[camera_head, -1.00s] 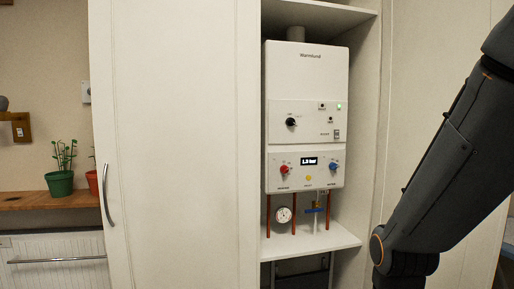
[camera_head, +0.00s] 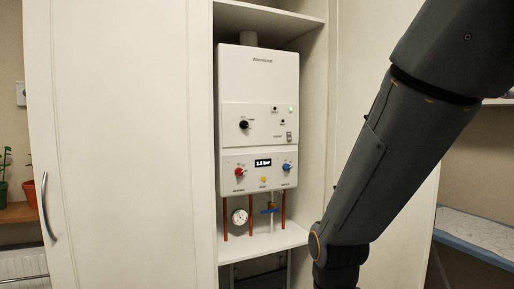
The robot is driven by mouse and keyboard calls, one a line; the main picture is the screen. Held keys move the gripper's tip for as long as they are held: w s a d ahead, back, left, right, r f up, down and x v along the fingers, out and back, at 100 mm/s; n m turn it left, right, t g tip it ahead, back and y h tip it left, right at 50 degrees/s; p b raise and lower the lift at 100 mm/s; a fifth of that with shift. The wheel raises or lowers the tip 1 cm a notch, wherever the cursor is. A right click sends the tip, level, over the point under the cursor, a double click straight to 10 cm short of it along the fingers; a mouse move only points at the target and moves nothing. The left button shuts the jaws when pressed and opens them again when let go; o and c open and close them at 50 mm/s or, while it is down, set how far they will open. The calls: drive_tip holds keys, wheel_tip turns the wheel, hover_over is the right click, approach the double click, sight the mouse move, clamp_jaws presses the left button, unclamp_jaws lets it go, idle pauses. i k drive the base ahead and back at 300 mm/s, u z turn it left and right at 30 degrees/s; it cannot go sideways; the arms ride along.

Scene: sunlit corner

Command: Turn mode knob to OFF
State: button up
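The white boiler (camera_head: 260,76) hangs in an open cupboard bay. A black knob (camera_head: 244,125) sits on its middle panel, and is probably the mode knob; its labels are too small to read. On the lower panel are a red knob (camera_head: 239,172) at the left and a blue knob (camera_head: 287,167) at the right, with a lit display (camera_head: 262,162) between them. My arm comes down at the right of the boiler, apart from it in the picture. My gripper is out of view below the frame.
A closed white door (camera_head: 130,140) with a curved handle (camera_head: 48,207) stands left of the bay. A shelf (camera_head: 265,243) lies below the boiler, with copper pipes, a gauge (camera_head: 240,216) and a blue valve (camera_head: 270,211) above it. A blue-edged table or board (camera_head: 480,236) is at the right.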

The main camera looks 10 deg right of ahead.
sight(243, 124)
drive_tip(key=k, duration=1.25)
drive_tip(key=u, duration=0.5)
drive_tip(key=i, duration=1.6)
drive_tip(key=z, duration=0.6)
